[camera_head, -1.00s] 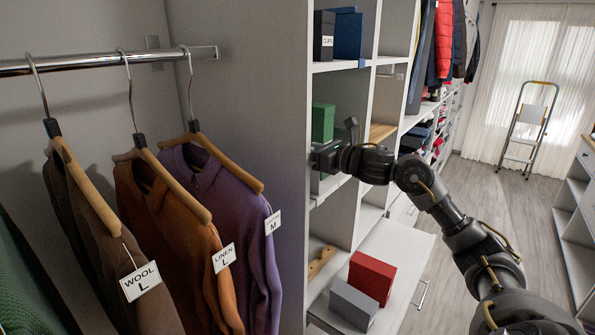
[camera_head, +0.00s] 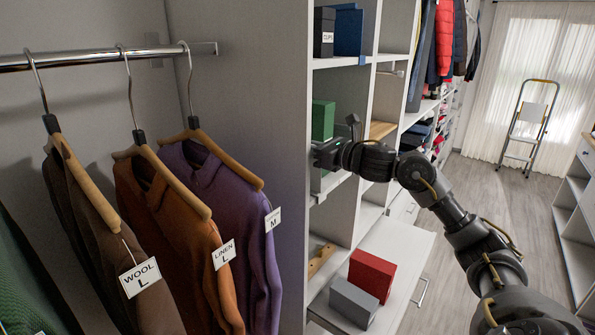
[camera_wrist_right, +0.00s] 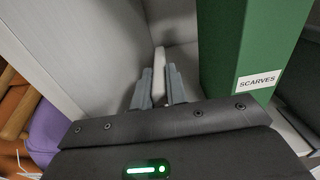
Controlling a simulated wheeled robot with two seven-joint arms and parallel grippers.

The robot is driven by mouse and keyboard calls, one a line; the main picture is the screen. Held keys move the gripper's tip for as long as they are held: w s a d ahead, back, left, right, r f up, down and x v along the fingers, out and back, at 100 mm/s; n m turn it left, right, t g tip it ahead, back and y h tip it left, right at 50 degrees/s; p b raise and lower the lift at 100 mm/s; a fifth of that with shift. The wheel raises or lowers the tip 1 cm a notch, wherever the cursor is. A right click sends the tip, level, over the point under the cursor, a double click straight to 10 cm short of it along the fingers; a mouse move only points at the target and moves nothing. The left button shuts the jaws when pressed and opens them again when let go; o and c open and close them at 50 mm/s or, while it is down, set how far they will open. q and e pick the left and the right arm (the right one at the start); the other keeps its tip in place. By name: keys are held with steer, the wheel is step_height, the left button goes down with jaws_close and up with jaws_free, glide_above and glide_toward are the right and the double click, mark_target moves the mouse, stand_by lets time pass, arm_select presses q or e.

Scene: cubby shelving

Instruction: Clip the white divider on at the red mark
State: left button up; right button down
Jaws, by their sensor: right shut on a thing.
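The white divider (camera_wrist_right: 159,76) shows in the right wrist view as a narrow pale piece between the two grey fingers of my right gripper (camera_wrist_right: 158,88), which is shut on it. Most of the divider is hidden or blends into the pale cubby walls. In the head view my right gripper (camera_head: 326,155) is inside the cubby opening, just below and in front of the green box (camera_head: 323,121). I cannot make out the red mark in either view. My left gripper is not in view.
The green box, labelled SCARVES, stands close at the right of the fingers in the wrist view (camera_wrist_right: 250,45). Hanging clothes (camera_head: 215,210) are left of the shelf side panel. A red box (camera_head: 371,272) and grey box (camera_head: 353,303) lie on a lower surface.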

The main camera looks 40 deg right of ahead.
steer(key=shift+b+v, duration=1.55)
steer(key=shift+v, duration=0.45)
steer(key=shift+s, duration=0.15)
